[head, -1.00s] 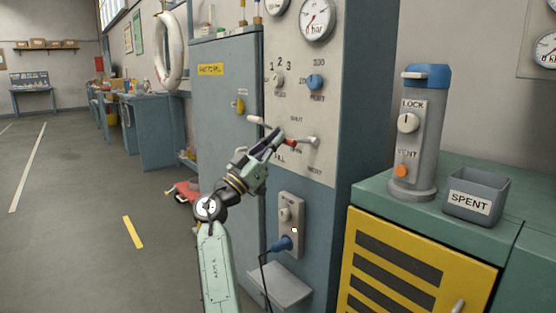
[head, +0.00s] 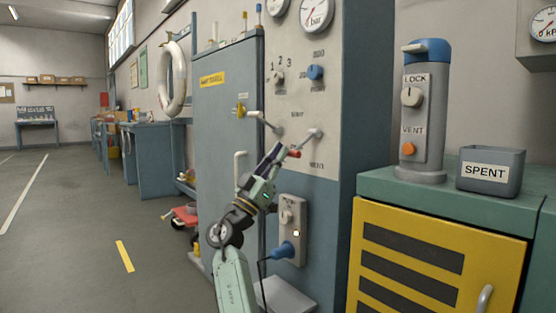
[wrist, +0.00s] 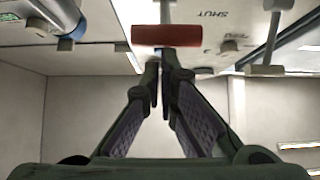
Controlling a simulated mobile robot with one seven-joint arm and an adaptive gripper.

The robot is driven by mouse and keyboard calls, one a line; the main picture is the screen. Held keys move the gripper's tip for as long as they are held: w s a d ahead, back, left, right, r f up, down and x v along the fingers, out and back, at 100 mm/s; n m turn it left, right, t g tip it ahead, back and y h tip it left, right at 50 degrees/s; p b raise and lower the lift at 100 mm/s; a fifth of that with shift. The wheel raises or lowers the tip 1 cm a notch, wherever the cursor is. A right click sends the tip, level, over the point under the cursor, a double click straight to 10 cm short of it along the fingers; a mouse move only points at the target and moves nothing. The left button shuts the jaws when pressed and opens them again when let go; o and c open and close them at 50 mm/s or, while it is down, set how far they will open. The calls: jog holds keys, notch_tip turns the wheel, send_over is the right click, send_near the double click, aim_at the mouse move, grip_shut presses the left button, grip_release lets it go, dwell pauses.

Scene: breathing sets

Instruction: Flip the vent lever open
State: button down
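The red-handled lever (head: 294,154) is on the pale panel. Its grey arm runs from a pivot at the upper right down-left to the red grip. It seems to be the vent lever, though the label beneath is blurred. My gripper (head: 279,152) is at the left end of the red grip. In the wrist view the red grip (wrist: 167,35) lies crosswise just beyond the fingertips (wrist: 163,62). The fingers are closed together with nothing visible between them. Tip contact with the grip is unclear.
A second lever with a white grip (head: 254,114) sits to the upper left. A blue knob (head: 315,72) and gauges are above. A socket box with a blue plug (head: 285,250) is below my gripper. A grey cylinder (head: 423,120) and SPENT bin (head: 490,172) stand right.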

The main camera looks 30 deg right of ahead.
jog(key=shift+d+f, duration=0.35)
jog(key=shift+f, duration=0.4)
jog(key=a+r, duration=0.3)
jog(key=a, duration=0.1)
jog(key=a+f, duration=0.3)
jog(key=f, duration=0.5)
jog(key=shift+s+a+f+p, duration=0.25)
jog(key=shift+s+p, duration=0.05)
jog(key=shift+p, duration=0.05)
